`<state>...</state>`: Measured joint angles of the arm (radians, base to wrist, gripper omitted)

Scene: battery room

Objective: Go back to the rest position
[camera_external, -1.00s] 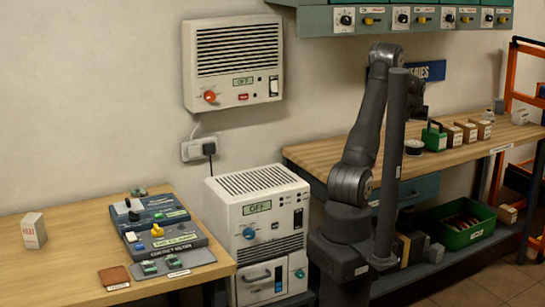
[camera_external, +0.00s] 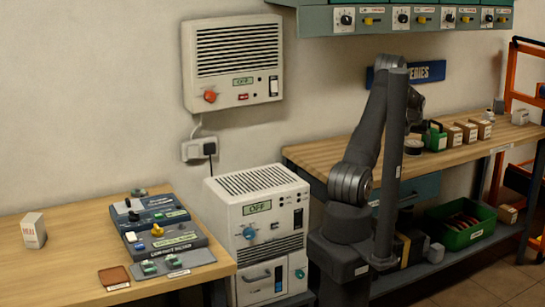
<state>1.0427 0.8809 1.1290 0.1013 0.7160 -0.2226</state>
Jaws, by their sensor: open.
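My gripper (camera_external: 415,121) is at the end of my raised, bent arm, small and dark, partly behind my grey column. It is open, with nothing seen in it. It hangs above the wooden workbench on the right (camera_external: 330,154), close to a green box with a handle (camera_external: 435,137) and a round dark-topped object (camera_external: 413,147). I cannot tell whether it touches either.
Small brown boxes (camera_external: 469,131) stand along the workbench. A green bin (camera_external: 465,228) is on the shelf below. A white cabinet unit (camera_external: 285,215) stands left of my base. The left table (camera_external: 65,262) holds a control panel (camera_external: 160,235). Grey units (camera_external: 330,20) hang overhead.

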